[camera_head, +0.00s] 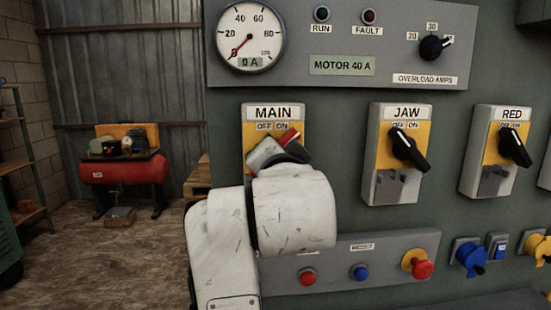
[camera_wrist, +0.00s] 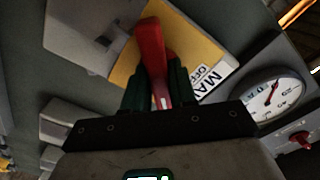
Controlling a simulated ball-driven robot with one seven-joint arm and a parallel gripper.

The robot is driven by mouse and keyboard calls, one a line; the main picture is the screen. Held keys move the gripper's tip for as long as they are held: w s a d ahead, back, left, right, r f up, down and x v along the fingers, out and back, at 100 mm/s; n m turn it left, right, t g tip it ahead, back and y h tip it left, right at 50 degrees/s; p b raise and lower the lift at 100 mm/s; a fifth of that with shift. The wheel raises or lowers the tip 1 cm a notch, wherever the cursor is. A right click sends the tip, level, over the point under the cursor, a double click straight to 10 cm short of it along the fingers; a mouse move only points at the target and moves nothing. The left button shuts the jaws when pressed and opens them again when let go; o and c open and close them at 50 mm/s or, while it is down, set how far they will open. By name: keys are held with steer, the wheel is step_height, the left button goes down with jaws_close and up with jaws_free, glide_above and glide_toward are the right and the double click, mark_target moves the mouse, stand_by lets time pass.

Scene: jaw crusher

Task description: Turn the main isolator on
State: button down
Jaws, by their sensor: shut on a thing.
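The main isolator is a grey box with a yellow plate (camera_head: 252,137) and a MAIN, OFF and ON label, at the centre of the panel in the head view. Its red handle (camera_head: 290,136) shows at the upper right of my gripper, its visible end beside the ON mark. My white wrist covers the lower part of the box. In the wrist view the red handle (camera_wrist: 150,45) runs between the dark green fingers of my gripper (camera_wrist: 158,88), which is shut on it. The yellow plate (camera_wrist: 190,42) lies behind, with the label partly hidden.
JAW (camera_head: 385,165) and RED (camera_head: 490,160) isolators with black handles stand to the right. The ammeter (camera_head: 249,37) above reads about 0 A. A lower button strip (camera_head: 330,260) is close below my wrist. A red compressor (camera_head: 122,168) stands far left on open floor.

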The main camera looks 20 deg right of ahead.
stand_by(0.4)
steer(key=c, duration=1)
jaws_free()
steer(key=shift+s, duration=0.1)
steer(key=v, duration=1)
steer(key=shift+s+a+b, duration=0.15)
steer(key=shift+s+b, duration=0.15)
steer(key=shift+b, duration=0.1)
